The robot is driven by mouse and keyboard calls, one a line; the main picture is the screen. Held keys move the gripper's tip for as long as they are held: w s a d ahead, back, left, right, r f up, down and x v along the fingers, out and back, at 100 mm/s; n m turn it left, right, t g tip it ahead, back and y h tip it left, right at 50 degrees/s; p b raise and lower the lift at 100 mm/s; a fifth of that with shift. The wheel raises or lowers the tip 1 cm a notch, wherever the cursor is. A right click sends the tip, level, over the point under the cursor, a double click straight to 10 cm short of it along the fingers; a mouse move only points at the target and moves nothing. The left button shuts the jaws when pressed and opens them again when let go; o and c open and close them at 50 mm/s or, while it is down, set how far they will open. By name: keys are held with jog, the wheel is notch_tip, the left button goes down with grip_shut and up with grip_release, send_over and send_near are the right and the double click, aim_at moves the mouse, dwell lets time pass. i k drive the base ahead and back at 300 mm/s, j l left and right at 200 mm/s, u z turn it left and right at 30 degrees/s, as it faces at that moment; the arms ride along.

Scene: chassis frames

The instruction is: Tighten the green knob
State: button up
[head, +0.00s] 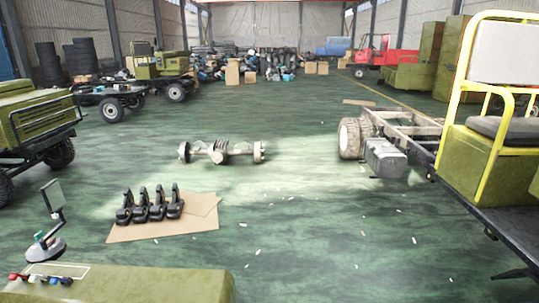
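A small green part (39,237), which looks like the green knob, shows at the lower left of the head view. It sits low on a stand (44,249) with a round grey base, a thin dark arm and a tilted grey panel (53,195) on top. The part is too small to tell how tight it is. My gripper is not in view.
An olive surface (150,285) with several small red, white and blue pieces (40,279) fills the lower left. Black seats or pedals (155,205) rest on cardboard (200,208). An axle (222,151) lies mid-floor. Vehicles stand both sides; the floor ahead is mostly free.

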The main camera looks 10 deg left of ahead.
aim_at(38, 237)
jog(key=i+l+u, duration=0.1)
jog(key=i+u, duration=0.4)
jog(key=i, duration=1.3)
jog(key=i+u, duration=0.25)
jog(key=i, duration=0.35)
jog(key=i+u, duration=0.25)
jog(key=i, duration=0.4)
jog(key=i+l+u, duration=0.25)
jog(key=i, duration=0.3)
jog(key=i+j+u, duration=0.15)
jog(key=i+u, duration=0.2)
jog(key=u, duration=0.15)
jog(key=i+u, duration=0.7)
jog(key=u, duration=0.25)
jog(key=i+l+u, duration=0.3)
jog(key=u, duration=0.15)
jog(key=i+j+u, duration=0.15)
jog(key=u, duration=0.35)
jog(key=i+u, duration=0.6)
jog(key=u, duration=0.35)
jog(key=i+u, duration=0.25)
jog(key=u, duration=0.25)
jog(key=i+z, duration=0.15)
jog(key=z, duration=0.2)
jog(key=i+j+z, duration=0.1)
jog(key=z, duration=0.3)
jog(key=i+j+z, duration=0.1)
jog(key=z, duration=0.7)
jog(key=i+j, duration=0.05)
